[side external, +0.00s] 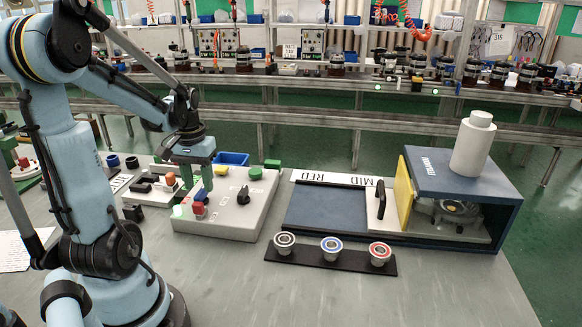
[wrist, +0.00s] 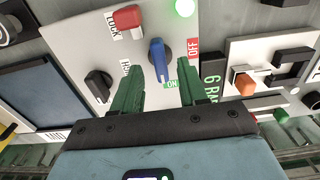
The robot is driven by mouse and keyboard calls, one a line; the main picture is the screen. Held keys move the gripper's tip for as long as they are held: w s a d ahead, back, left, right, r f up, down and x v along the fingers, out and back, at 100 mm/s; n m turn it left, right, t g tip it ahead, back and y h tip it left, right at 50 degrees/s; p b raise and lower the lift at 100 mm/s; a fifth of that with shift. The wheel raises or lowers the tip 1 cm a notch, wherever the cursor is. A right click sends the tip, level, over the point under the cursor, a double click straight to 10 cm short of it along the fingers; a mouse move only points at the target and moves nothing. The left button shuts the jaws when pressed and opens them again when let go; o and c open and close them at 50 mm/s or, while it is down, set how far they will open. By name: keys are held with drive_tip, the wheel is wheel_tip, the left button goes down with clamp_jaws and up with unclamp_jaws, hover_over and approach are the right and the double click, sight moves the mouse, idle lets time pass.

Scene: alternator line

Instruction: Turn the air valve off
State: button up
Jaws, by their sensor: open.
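The air valve appears to be the blue knob (wrist: 160,60) on the light grey panel, beside a green ON label (wrist: 174,84) and a red OFF label (wrist: 193,47). Its handle points towards ON. My gripper (wrist: 157,76) is open, with one green finger on each side of the knob's lower end in the wrist view. I cannot tell if either finger touches it.
The panel also carries a red LOCK switch (wrist: 128,18), a black knob (wrist: 98,82) and a lit green lamp (wrist: 183,7). Right of the box are a sliding-door cabinet (side external: 465,180) and a black strip (side external: 350,262) with three round parts. The bench front is clear.

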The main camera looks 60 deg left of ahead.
drive_tip(key=shift+f, duration=1.1)
clamp_jaws()
